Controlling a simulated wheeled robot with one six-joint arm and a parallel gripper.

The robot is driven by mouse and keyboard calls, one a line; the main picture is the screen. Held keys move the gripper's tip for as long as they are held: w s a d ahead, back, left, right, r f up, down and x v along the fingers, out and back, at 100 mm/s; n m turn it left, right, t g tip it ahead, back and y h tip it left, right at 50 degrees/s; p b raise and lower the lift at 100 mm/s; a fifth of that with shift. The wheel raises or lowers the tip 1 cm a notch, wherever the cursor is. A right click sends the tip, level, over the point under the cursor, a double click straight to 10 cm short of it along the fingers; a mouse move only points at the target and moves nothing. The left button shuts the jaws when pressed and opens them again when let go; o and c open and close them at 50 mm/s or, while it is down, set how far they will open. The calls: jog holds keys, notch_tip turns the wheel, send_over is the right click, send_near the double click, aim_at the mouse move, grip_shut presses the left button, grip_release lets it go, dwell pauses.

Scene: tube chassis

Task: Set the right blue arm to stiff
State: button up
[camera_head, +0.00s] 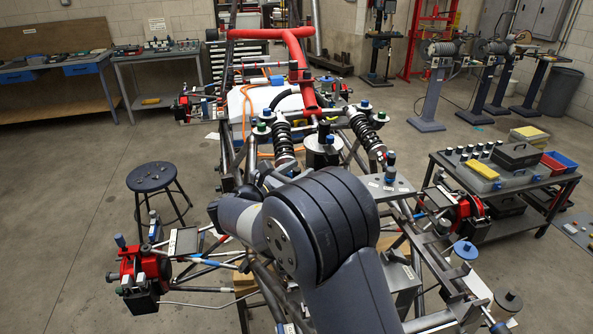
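The tube chassis (240,140) stands in the middle of the shop. No blue arm clearly marked stiff or soft can be made out. On the right of the chassis, a grey plate (372,190) carries an upright dark post with a blue cap (390,157). Another blue-topped fitting (365,105) sits by the right coil-over damper (366,132). A blue round knob (466,250) stands at the lower right. My arm hangs over the chassis and hides much of its middle. My gripper (264,179) is partly hidden behind my arm, and its fingers cannot be made out clearly.
A red tube hoop (275,36) rises at the far end. A stool (153,178) stands at left. A cart with trays and boxes (510,170) is close on the right. Red hub assemblies (140,275) stick out at the chassis corners. Floor at far left is clear.

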grip_shut()
dwell(0.3)
jog(key=shift+w+d+f+n+t+y+b, duration=0.1)
jog(key=shift+w+d+n+t+y+b, duration=0.1)
jog(key=shift+n+t+y+b, duration=0.3)
jog(key=shift+y, duration=0.4)
grip_release()
